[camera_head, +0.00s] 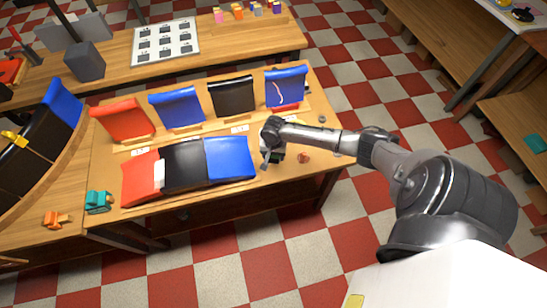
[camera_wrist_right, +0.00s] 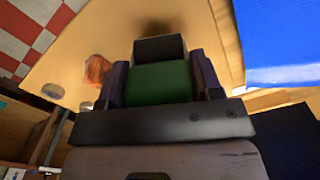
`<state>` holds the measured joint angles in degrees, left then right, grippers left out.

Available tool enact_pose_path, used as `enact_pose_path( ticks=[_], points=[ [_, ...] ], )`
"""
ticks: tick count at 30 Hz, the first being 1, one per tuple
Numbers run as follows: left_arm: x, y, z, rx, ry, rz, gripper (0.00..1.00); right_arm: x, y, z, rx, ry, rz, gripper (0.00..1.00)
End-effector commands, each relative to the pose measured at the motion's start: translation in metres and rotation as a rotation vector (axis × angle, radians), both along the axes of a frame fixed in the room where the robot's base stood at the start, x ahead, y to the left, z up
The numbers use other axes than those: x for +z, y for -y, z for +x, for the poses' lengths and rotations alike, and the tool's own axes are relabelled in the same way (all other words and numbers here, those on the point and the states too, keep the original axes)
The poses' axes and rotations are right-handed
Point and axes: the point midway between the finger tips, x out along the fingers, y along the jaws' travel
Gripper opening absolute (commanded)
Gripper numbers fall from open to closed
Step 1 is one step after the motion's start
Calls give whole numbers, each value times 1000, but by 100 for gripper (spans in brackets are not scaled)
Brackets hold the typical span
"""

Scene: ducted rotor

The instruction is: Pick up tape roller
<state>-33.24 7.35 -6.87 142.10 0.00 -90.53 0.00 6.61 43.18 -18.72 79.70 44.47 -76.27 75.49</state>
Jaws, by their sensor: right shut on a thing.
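My right gripper (camera_head: 270,150) is over the right end of the middle wooden table, just right of a blue curved panel. In the right wrist view, its two fingers (camera_wrist_right: 160,82) are shut on a green and black block-like thing, which I take to be the tape roller (camera_wrist_right: 160,80). The fingers sit against its left and right sides. In the head view the gripper mostly hides it. Whether it touches the table is hard to tell. My left gripper is not in view.
A small reddish-brown object (camera_head: 303,157) lies on the table (camera_head: 325,150) right of the gripper; it also shows in the right wrist view (camera_wrist_right: 97,70). A row of red, black and blue panels (camera_head: 232,97) stands behind. A teal clamp (camera_head: 99,202) is at the left.

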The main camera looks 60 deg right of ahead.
Motion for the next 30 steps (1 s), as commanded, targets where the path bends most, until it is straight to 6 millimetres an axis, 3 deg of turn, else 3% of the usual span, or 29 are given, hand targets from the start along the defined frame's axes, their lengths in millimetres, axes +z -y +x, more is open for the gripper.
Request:
enact_pose_path(
  ticks=[6, 15, 22, 30],
  points=[
    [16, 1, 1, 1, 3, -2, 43, 28, -8, -46, 3, -3, -1, 28],
    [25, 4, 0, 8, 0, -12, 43, 54, -16, -91, 2, -2, -1, 28],
    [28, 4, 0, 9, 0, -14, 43, 65, -19, -109, 1, -1, 0, 28],
    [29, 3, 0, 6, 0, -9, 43, 69, -21, -114, -1, 1, 0, 28]
  ],
)
